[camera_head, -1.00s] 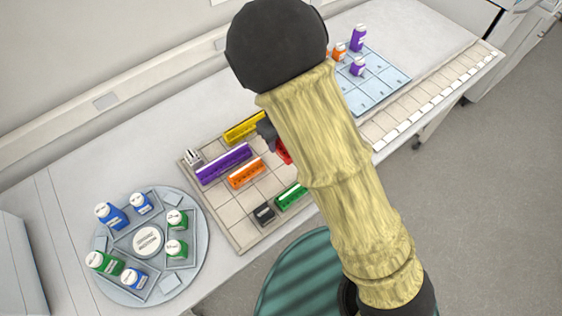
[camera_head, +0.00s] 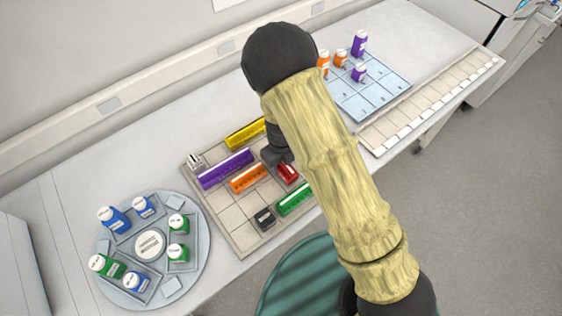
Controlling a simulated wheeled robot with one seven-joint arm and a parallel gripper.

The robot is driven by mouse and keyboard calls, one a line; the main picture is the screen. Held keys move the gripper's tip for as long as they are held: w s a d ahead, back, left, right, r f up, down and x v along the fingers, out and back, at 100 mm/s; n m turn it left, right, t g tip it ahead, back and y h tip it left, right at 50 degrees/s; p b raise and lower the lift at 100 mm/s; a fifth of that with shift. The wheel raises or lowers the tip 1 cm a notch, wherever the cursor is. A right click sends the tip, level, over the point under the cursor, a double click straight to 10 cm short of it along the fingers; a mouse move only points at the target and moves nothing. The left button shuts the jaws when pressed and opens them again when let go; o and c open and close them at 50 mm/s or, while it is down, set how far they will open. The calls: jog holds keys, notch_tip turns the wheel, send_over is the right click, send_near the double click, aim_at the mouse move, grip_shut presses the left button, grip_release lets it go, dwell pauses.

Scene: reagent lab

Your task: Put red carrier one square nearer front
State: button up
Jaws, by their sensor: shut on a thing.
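The red carrier (camera_head: 288,173) is a short block on the gridded tan board (camera_head: 232,216), between the orange carrier (camera_head: 247,179) and the green carrier (camera_head: 294,200). My arm hides the board's right part. My gripper (camera_head: 284,164) is dark, points down at the red carrier and is shut on it; its fingertips are mostly hidden. I cannot tell whether the carrier touches the board or is just above it.
The board also holds a purple carrier (camera_head: 225,168), a yellow carrier (camera_head: 245,134), a black block (camera_head: 264,218) and a small white-topped piece (camera_head: 195,161). A round bottle tray (camera_head: 195,270) stands left. A blue gridded plate (camera_head: 375,107) with bottles stands right.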

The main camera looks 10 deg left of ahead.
jog(key=shift+f, duration=0.15)
jog(key=shift+f, duration=0.2)
jog(key=o, duration=1)
jog(key=shift+o, duration=0.2)
jog(key=shift+r, duration=0.1)
notch_tip(320, 180, up, 12)
jog(key=shift+r+b, duration=0.1)
jog(key=shift+b, duration=0.55)
